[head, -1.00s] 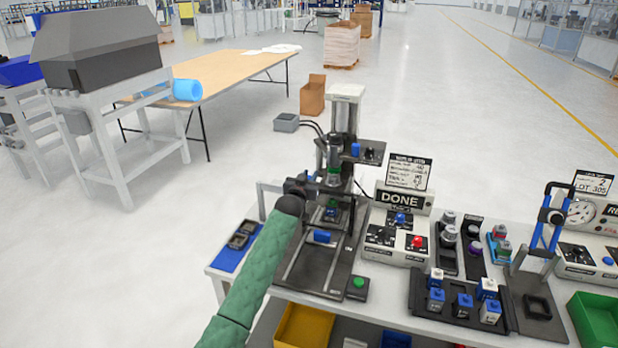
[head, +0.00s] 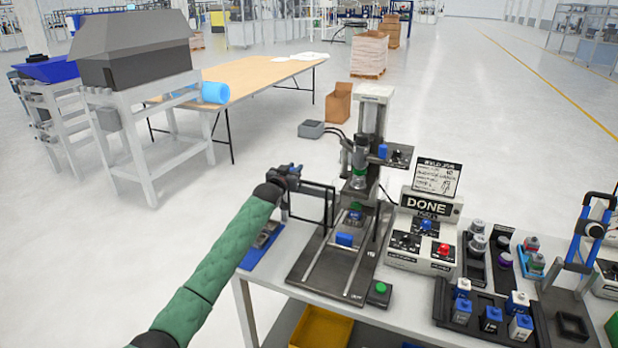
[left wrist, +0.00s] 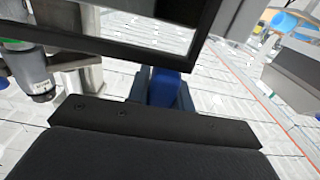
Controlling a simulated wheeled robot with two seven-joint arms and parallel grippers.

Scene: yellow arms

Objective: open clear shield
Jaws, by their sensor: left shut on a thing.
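The clear shield (head: 334,206) is a see-through panel in a dark frame, standing upright at the left side of the press (head: 368,130). It is swung out to the left, away from the front of the press. My left gripper (head: 291,174) is shut on the shield's outer edge, at the upper left of the frame. In the left wrist view the dark shield frame (left wrist: 110,48) crosses the top, and a blue part (left wrist: 163,88) sits between the fingers. The exact grip contact is partly hidden. My right gripper is not in view.
The press base (head: 330,262) holds a blue part (head: 344,239) on rails. A green button (head: 380,289) and a DONE control box (head: 424,235) stand to the right, then trays of small parts (head: 487,310). A blue tray (head: 262,250) lies below the shield. Open floor lies left.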

